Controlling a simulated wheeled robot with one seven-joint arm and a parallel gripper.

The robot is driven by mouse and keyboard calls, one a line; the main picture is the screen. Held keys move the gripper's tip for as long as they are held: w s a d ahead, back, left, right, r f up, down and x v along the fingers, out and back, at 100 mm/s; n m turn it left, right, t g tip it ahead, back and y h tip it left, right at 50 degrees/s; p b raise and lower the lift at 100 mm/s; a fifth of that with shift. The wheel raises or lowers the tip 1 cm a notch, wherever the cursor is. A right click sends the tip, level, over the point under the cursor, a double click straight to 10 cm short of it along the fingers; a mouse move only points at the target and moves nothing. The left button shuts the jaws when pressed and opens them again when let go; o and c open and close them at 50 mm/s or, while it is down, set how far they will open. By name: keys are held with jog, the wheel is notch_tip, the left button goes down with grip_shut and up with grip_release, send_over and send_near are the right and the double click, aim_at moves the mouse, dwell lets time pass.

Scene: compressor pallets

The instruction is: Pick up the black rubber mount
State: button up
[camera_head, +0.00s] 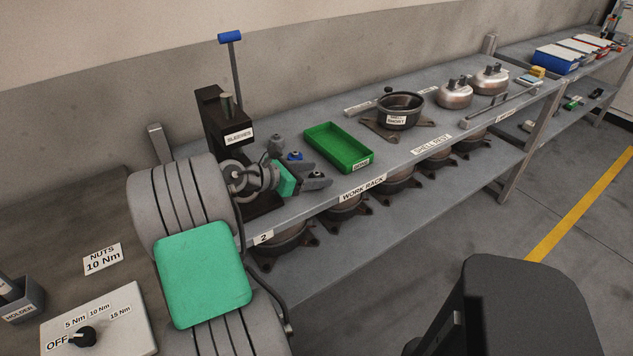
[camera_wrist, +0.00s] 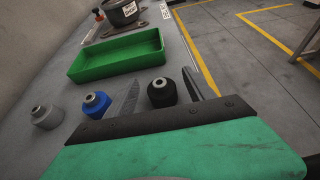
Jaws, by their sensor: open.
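The black rubber mount (camera_wrist: 162,93) is a short dark cylinder with a pale metal stud on top. In the wrist view it stands upright on the rack between my two fingers. My gripper (camera_wrist: 161,80) is open, with one finger on each side of the mount and visible space at both sides.
A green tray (camera_head: 339,148) lies just beyond the mounts, also in the wrist view (camera_wrist: 117,57). A shell (camera_head: 400,111) stands past the tray on the work rack (camera_head: 362,184). A black sleeve stand (camera_head: 222,118) is left of my gripper. The rack's front edge is close.

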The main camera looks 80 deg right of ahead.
aim_at(322, 174)
jog(key=x, duration=0.4)
jog(key=shift+f, duration=0.1)
jog(key=shift+w, duration=0.1)
jog(key=shift+c, duration=0.5)
grip_shut()
